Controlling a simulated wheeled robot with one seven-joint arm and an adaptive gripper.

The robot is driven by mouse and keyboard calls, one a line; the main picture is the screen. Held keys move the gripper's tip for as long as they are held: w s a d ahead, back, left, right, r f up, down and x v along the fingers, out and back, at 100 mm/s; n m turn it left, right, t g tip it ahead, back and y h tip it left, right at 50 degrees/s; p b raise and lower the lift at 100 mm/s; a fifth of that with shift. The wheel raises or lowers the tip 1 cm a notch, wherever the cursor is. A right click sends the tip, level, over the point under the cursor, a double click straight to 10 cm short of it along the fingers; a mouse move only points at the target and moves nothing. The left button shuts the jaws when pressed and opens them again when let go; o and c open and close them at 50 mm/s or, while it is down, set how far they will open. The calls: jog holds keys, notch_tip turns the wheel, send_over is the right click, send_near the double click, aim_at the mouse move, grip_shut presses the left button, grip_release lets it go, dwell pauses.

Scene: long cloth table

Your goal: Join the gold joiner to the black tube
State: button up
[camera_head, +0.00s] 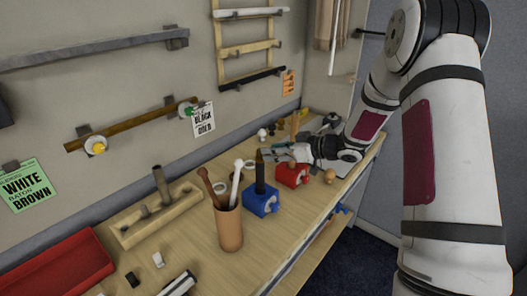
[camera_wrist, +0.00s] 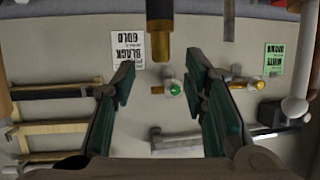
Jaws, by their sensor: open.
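The black tube (camera_head: 260,180) stands upright in the blue vise (camera_head: 261,201) on the table. A short gold piece, which looks like the gold joiner (camera_head: 259,156), sits on its top end. In the wrist view, which is upside down, the gold joiner (camera_wrist: 160,46) and the dark tube (camera_wrist: 159,10) come in from the top edge. I cannot tell how firmly they are seated. My gripper (camera_head: 277,154) is just right of the joiner. In the wrist view its fingers (camera_wrist: 163,80) are apart with nothing between them, and the joiner lies past their tips.
A brown cup (camera_head: 229,228) with sticks stands in front of the blue vise. A red vise (camera_head: 292,174) is close under my gripper. A wooden rack (camera_head: 157,215) and red tray (camera_head: 58,272) lie left. A black-and-gold sign (camera_head: 203,120) hangs on the wall.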

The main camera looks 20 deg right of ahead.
jog(key=v, duration=0.6)
dwell(0.3)
notch_tip(320, 180, up, 9)
jog(key=w+d+m+t+h, duration=0.2)
jog(key=h, duration=0.4)
jog(key=s+d+r+m+h, duration=0.25)
jog(key=s+r+h, duration=0.25)
jog(key=s+r, duration=0.25)
jog(key=s+a+m+g, duration=0.1)
jog(key=s+a, duration=0.3)
jog(key=s, duration=0.5)
jog(key=s+a+f+m+g+y+b, duration=0.1)
jog(key=s+a+g, duration=0.2)
jog(key=s, duration=0.6)
jog(key=s+a+f+m+g, duration=0.1)
jog(key=s+a+g, duration=0.1)
jog(key=s+a, duration=0.3)
jog(key=s, duration=0.4)
jog(key=shift+m+y+b, duration=0.35)
jog(key=shift+y, duration=0.05)
